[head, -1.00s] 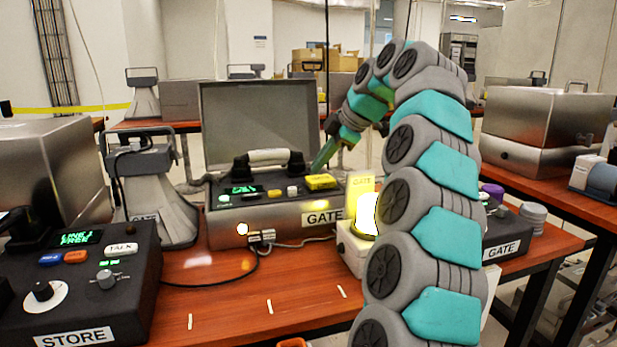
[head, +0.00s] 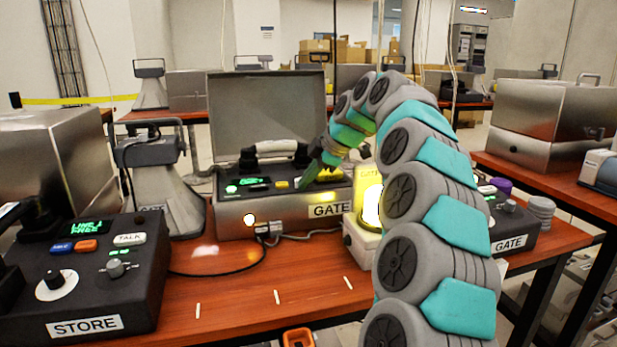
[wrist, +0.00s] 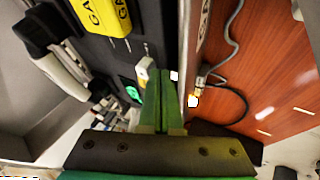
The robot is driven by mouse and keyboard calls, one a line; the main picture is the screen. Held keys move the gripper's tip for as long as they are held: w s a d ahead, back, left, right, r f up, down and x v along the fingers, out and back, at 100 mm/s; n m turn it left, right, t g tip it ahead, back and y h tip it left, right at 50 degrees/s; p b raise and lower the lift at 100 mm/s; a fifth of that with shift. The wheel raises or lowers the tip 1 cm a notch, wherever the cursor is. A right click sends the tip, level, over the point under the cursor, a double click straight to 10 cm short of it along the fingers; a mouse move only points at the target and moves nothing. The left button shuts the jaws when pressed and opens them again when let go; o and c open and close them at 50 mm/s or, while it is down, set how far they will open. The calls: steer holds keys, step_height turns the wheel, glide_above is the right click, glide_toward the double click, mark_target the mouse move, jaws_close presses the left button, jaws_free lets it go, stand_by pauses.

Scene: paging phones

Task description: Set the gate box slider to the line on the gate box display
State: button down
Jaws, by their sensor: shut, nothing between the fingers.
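The open metal case labelled GATE (head: 285,219) stands mid-table, with a black panel holding a small green display (head: 246,181), buttons and a handset. The display's line is too small to read. My gripper (head: 305,182) is over the panel's right part, its green fingers together and empty. In the wrist view the fingertips (wrist: 159,74) are close beside a small white cap (wrist: 146,68); contact cannot be told. A yellow GATE block (wrist: 102,14) lies beyond it. No slider is clearly made out.
A lit yellow lamp (head: 368,205) stands right of the case, close to my arm. The STORE box (head: 95,290) is at the front left, with a grey horn (head: 160,190) behind it. A cable (head: 225,274) crosses the table. The front middle is mostly clear.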

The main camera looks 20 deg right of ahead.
steer(key=shift+w, duration=0.1)
steer(key=shift+w+r+p, duration=0.15)
steer(key=shift+w+p, duration=0.15)
steer(key=shift+w, duration=0.15)
steer(key=shift+w+p, duration=0.35)
steer(key=shift+w, duration=0.65)
steer(key=shift+s, duration=0.1)
